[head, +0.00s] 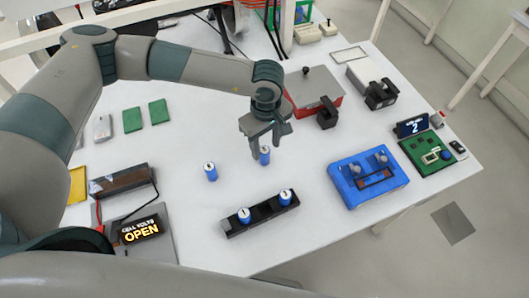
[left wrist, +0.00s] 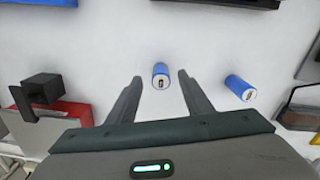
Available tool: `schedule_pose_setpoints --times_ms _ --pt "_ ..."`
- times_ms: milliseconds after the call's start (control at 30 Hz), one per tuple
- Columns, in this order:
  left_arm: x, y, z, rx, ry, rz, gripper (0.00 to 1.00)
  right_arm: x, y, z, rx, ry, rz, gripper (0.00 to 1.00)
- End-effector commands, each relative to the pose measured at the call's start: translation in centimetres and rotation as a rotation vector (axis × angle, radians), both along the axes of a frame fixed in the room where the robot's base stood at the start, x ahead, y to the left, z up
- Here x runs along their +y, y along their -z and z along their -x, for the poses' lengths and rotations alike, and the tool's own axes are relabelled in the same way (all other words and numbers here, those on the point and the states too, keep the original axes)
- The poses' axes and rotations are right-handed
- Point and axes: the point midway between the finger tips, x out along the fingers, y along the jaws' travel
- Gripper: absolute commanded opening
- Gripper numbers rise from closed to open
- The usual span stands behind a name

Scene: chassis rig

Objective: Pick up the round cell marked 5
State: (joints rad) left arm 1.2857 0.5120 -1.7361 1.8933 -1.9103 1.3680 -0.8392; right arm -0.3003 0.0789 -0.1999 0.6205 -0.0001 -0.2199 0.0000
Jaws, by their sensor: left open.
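A round blue cell with a pale top (head: 265,158) stands on the white table just below my left gripper (head: 271,145). In the left wrist view this cell (left wrist: 161,70) shows in line with the gap between the two open fingers (left wrist: 160,82); the gripper is empty, and I cannot tell whether the fingers are beside the cell or above it. A second blue cell (head: 210,171) stands to its left, and also shows in the left wrist view (left wrist: 240,88). Two more cells (head: 244,215) stand in a black holder (head: 263,222). The marks are too small to read surely. My right gripper is out of view.
A blue fixture box (head: 368,180) stands to the right of the holder. A red and grey box (head: 316,90) and a black bracket (head: 327,114) are close behind the gripper. An "OPEN" cell-volts display (head: 140,230) is at the front left. The table is clear between the cells and holder.

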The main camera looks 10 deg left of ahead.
Motion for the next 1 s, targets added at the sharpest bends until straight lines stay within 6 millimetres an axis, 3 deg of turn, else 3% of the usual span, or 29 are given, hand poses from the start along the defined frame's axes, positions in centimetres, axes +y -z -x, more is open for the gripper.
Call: schedule_pose_setpoints --times_ms 200,400,867,1000 --pt "0.5 2.0 -0.2 0.004 -0.001 -0.002 0.46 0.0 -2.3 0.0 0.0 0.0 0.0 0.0" --pt "0.4 3.7 -0.3 0.002 0.001 -0.001 0.46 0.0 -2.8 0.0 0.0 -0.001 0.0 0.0" --pt "0.4 3.8 -0.3 0.001 0.001 -0.001 0.46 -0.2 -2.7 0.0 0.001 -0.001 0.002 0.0" --pt "0.4 3.8 -0.3 0.001 0.001 -0.001 0.15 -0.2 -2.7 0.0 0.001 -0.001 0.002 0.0"
